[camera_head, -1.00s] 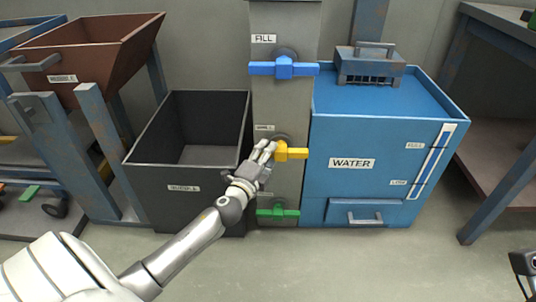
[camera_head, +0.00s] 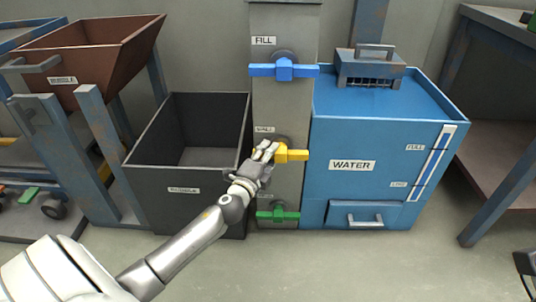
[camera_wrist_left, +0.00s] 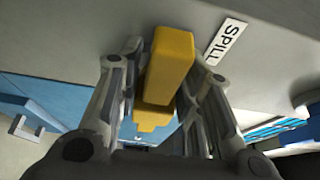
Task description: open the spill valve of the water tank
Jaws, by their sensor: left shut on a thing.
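The spill valve's yellow handle (camera_head: 291,155) is on the grey column, between a blue valve and a green valve, and its visible part lies level. My left gripper (camera_head: 266,150) is shut on the left part of this handle and hides it in the head view. In the left wrist view the yellow handle (camera_wrist_left: 168,65) lies between the two fingers of my left gripper (camera_wrist_left: 155,85), beside a SPILL label (camera_wrist_left: 226,42). The blue water tank (camera_head: 400,150) stands right of the column. A dark part, probably of my right gripper (camera_head: 526,263), shows at the lower right edge.
The blue fill valve (camera_head: 284,69) is above the yellow one, and the green valve (camera_head: 278,214) is below. An open dark bin (camera_head: 165,208) stands left of the column. A brown hopper (camera_head: 95,60) is farther left. The floor in front is clear.

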